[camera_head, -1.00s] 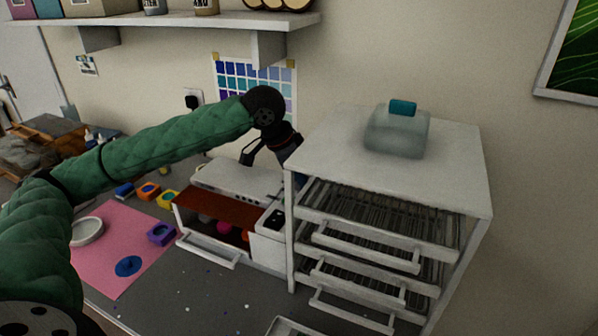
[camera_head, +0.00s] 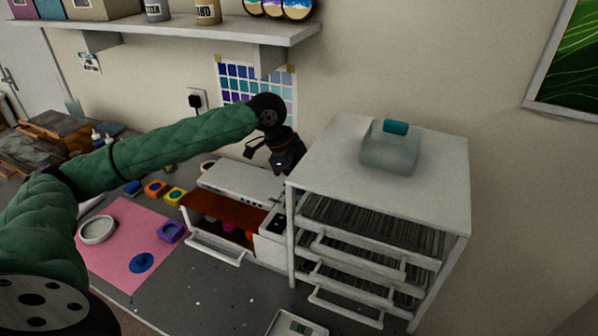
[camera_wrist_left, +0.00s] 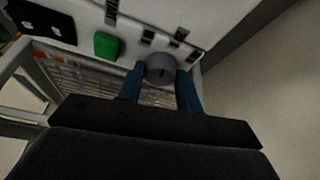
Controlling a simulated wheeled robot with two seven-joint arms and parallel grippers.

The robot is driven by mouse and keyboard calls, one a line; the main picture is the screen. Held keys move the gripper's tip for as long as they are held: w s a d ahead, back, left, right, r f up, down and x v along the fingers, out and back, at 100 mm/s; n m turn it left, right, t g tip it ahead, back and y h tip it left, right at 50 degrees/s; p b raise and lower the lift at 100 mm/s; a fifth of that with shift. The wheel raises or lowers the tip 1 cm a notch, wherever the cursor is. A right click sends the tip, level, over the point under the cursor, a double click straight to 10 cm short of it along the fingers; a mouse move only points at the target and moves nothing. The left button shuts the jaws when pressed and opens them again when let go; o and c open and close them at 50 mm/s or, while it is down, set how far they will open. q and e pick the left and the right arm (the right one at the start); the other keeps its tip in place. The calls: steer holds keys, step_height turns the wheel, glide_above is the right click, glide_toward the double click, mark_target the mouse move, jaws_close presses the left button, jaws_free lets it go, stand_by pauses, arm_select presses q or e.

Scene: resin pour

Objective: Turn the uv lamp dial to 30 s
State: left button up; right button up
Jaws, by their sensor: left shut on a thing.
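The uv lamp (camera_head: 240,182) is a white box with a red-orange window, left of the drawer cabinet in the head view. Its control panel shows close up in the left wrist view, with a green button (camera_wrist_left: 106,45) and a round grey dial (camera_wrist_left: 160,66). The dial has a small dark pointer line; dark marks around it are too blurred to read. My left gripper (camera_wrist_left: 161,84) has its two blue fingers on either side of the dial, shut on it. In the head view its dark body is above the lamp's right end; the fingertips are not clear there. My right gripper is not in view.
A pull handle (camera_head: 216,250) sticks out in front of the lamp. A pink mat (camera_head: 118,265) with moulds lies left. A shelf (camera_head: 180,35) hangs above.

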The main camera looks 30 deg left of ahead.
arm_select(q)
steer(key=m+p, duration=0.1)
steer(key=m, duration=0.1)
steer(key=m+g+p, duration=0.1)
steer(key=p, duration=0.1)
steer(key=shift+w+r+m+g, duration=0.15)
steer(key=shift+r+m+g, duration=0.15)
steer(key=shift+m, duration=0.1)
steer(key=m+g+p, duration=0.1)
steer(key=m+p, duration=0.1)
steer(key=m, duration=0.1)
steer(key=shift+w+f+m, duration=0.1)
steer(key=shift+m, duration=0.2)
steer(key=shift+m+g, duration=0.4)
steer(key=shift+m, duration=0.3)
steer(key=shift+f+m+g+y+p, duration=0.1)
steer(key=shift+m+g+y+p, duration=0.3)
steer(key=shift+m, duration=0.8)
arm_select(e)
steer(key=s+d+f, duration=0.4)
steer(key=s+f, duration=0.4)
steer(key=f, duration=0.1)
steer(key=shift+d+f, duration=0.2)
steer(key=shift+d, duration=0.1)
arm_select(q)
steer(key=o, duration=1)
steer(key=shift+d, duration=0.1)
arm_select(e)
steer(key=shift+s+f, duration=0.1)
